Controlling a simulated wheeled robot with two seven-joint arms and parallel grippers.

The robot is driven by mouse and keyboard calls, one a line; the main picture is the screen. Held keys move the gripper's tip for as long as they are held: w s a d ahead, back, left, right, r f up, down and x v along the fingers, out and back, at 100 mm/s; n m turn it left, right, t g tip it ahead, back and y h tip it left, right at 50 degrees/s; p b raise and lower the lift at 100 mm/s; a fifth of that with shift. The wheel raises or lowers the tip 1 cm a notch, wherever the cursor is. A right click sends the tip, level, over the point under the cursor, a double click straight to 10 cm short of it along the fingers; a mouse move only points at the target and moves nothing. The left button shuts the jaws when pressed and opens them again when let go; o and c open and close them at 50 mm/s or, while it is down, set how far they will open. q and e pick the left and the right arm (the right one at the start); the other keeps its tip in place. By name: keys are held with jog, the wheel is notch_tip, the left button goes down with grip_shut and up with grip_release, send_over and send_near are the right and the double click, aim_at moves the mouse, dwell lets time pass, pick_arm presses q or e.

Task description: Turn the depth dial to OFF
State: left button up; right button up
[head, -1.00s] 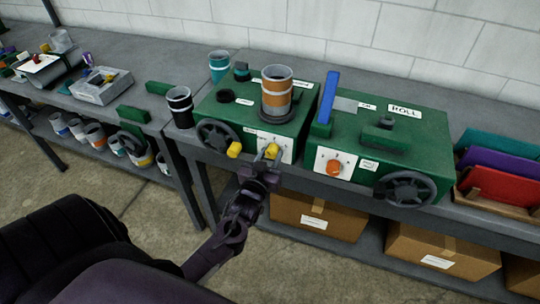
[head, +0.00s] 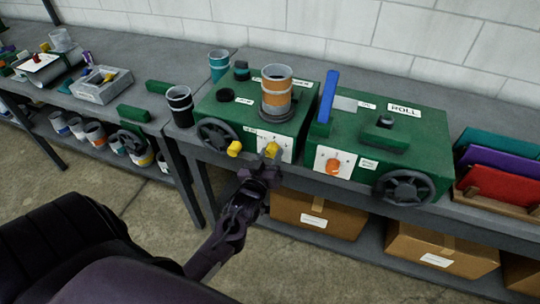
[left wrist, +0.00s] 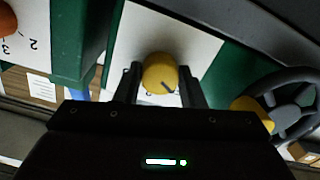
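A yellow dial (head: 272,150) sits on a white plate on the front of the left green machine (head: 250,121); I take it as the depth dial, though its lettering is too small to read. In the left wrist view the dial (left wrist: 160,73) shows a dark pointer line towards the picture's lower right. My left gripper (head: 268,160) is at the dial, its two fingers (left wrist: 160,84) on either side of it. A narrow gap shows beside the dial, so the fingers look open around it. My right gripper is not in view.
A yellow handwheel knob (head: 234,149) and dark handwheel (head: 216,135) are left of the dial. The right machine carries an orange dial (head: 333,167) and another handwheel (head: 404,188). An orange-banded cup (head: 276,88) stands on the left machine. Cardboard boxes (head: 318,214) sit below.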

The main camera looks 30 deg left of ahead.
pick_arm(q)
jog(key=o, duration=0.4)
jog(key=b+v, duration=0.2)
jog(key=v, duration=0.5)
jog(key=shift+s+d, duration=0.1)
jog(key=shift+s, duration=0.3)
